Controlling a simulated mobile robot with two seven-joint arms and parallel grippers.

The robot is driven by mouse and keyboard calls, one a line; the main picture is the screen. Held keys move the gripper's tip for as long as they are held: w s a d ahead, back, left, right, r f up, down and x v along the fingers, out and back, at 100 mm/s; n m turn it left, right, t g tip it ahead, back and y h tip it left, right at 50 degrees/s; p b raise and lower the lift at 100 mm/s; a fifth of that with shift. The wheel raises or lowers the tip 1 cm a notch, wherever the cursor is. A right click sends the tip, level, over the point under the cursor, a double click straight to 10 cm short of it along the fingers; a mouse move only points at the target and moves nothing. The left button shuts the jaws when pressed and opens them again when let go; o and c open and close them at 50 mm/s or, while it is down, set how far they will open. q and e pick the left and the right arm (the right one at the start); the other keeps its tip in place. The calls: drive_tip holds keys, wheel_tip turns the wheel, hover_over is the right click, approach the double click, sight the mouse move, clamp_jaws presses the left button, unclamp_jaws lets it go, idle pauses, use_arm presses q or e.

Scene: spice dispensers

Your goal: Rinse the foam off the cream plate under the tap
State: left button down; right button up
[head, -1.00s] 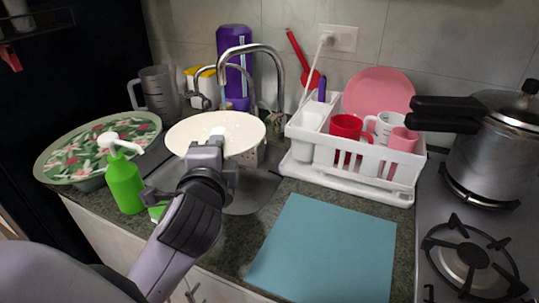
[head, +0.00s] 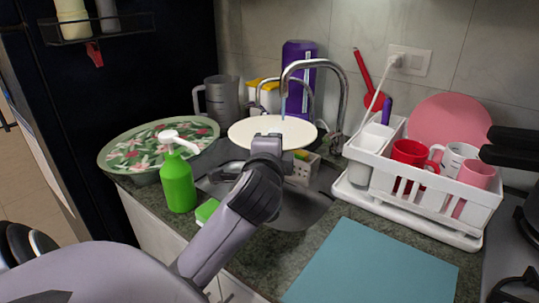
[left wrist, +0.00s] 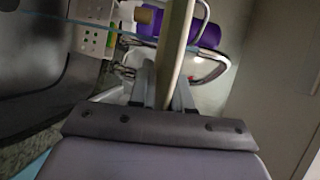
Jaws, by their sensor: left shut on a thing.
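The cream plate (head: 243,132) is held over the sink (head: 318,203), tilted little and seen at a shallow angle. My left gripper (head: 266,140) is shut on its near rim. In the left wrist view the plate (left wrist: 174,55) shows edge-on between the fingers of the left gripper (left wrist: 163,98). The silver tap (head: 343,85) arches over the plate, with its spout above it. A thin bluish streak below the spout looks like water. I cannot make out foam on the plate's upper face. My right gripper is not in view.
A green soap bottle (head: 178,185) and a green sponge (head: 206,210) stand left of the sink. A floral tray (head: 112,160) lies farther left. A white dish rack (head: 420,205) with mugs stands right. The blue mat (head: 375,265) is bare.

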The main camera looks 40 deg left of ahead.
use_arm(q)
drive_tip(key=b+x, duration=0.1)
drive_tip(key=x, duration=0.2)
drive_tip(key=shift+w+f+b, duration=0.2)
drive_tip(key=shift+w+b, duration=0.1)
drive_tip(key=shift+w, duration=0.05)
drive_tip(key=shift+p+x, duration=0.35)
drive_tip(key=shift+x, duration=0.45)
drive_tip(key=shift+d+x, duration=0.2)
drive_tip(key=shift+x, duration=0.95)
drive_tip(key=shift+w, duration=0.15)
drive_tip(key=shift+p+v, duration=0.75)
drive_tip(key=shift+v, duration=0.7)
drive_tip(key=shift+s+d+f+p, duration=0.1)
drive_tip(key=shift+s+d+p, duration=0.2)
drive_tip(key=shift+s, duration=0.5)
drive_tip(key=shift+s+d+f+p, duration=0.15)
drive_tip(key=shift+s+d, duration=0.3)
drive_tip(key=shift+s, duration=0.35)
drive_tip(key=shift+s+d+p, duration=0.2)
drive_tip(key=shift+s+d, duration=0.15)
drive_tip(key=shift+s, duration=0.4)
drive_tip(key=shift+r, duration=0.1)
